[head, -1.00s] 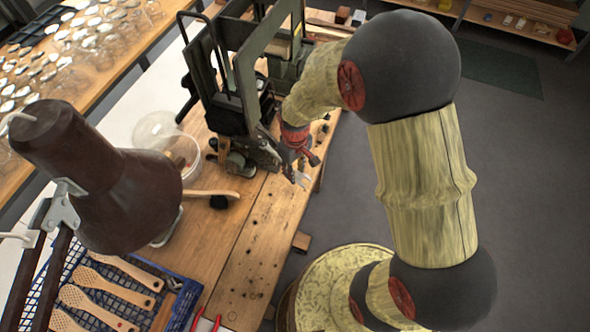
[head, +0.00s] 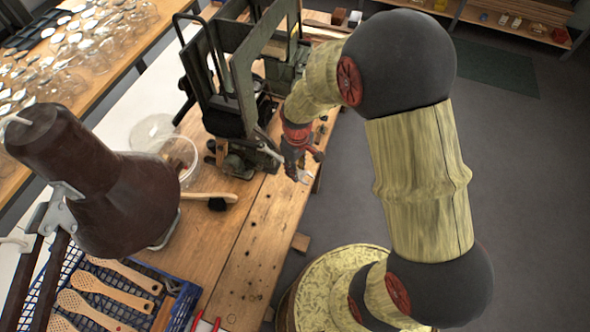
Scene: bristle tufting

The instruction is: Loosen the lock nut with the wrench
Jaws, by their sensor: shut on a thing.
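The dark green-grey tufting machine (head: 205,85) stands on the wooden bench at the upper middle. My gripper (head: 299,168) is at its lower right side, above the bench's right edge, pointing down. It is shut on the wrench (head: 305,177), of which only a small bright metal end shows below the fingers. The rest of the wrench is hidden by the gripper or too small to make out. I cannot pick out the lock nut; the arm and machine frame cover much of that area. Whether the wrench touches anything cannot be told.
A wooden-handled brush (head: 208,198) and a clear tub (head: 181,155) lie left of the gripper. A brown lamp (head: 110,185) stands at left over a blue crate (head: 186,300) of perforated wooden brush backs. The bench front (head: 262,235) is mostly clear.

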